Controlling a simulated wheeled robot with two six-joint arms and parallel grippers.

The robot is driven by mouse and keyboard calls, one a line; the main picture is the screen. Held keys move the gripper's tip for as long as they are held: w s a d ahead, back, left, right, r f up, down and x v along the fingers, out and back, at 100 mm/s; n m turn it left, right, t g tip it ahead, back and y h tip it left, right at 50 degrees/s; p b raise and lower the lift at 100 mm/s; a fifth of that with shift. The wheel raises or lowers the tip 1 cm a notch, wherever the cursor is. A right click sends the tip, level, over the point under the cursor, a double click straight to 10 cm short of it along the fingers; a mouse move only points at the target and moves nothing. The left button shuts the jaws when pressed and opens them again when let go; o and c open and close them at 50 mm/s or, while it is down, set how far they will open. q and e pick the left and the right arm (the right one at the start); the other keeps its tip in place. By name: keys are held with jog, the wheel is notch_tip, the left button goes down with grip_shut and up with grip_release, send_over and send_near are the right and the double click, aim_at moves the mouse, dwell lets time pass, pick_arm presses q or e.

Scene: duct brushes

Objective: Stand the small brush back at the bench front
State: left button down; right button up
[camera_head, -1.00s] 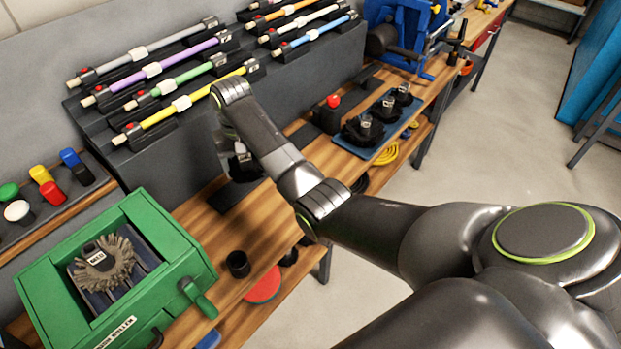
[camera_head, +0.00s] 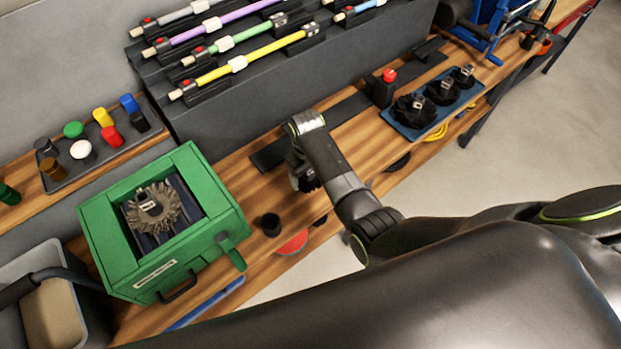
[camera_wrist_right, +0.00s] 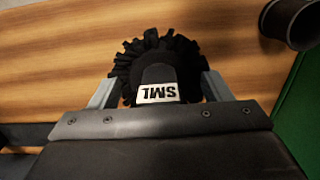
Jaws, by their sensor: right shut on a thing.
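The small brush (camera_wrist_right: 157,66) is a black bristled head with a white SML label. In the right wrist view it sits between the two grey fingers of my right gripper (camera_wrist_right: 158,88), which is shut on it. In the head view my right gripper (camera_head: 303,178) is over the wooden bench (camera_head: 230,165), near its front edge and in front of the dark strip. There the brush is mostly hidden by the gripper and wrist. I cannot tell whether it touches the bench. My left gripper is not in view.
A black cup (camera_head: 270,224) stands left of the gripper, beside a green box (camera_head: 105,225) holding a grey brush (camera_head: 152,207). A blue tray (camera_head: 440,122) with three black brushes and a red-topped object (camera_head: 382,88) stand to the right. A dark strip (camera_head: 275,152) lies behind.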

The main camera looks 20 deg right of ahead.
aim_at(308, 182)
jog(key=shift+f, duration=0.4)
notch_tip(308, 182, down, 2)
jog(key=shift+f, duration=0.6)
jog(key=shift+f, duration=0.15)
jog(key=o, duration=1.4)
jog(key=shift+c, duration=0.2)
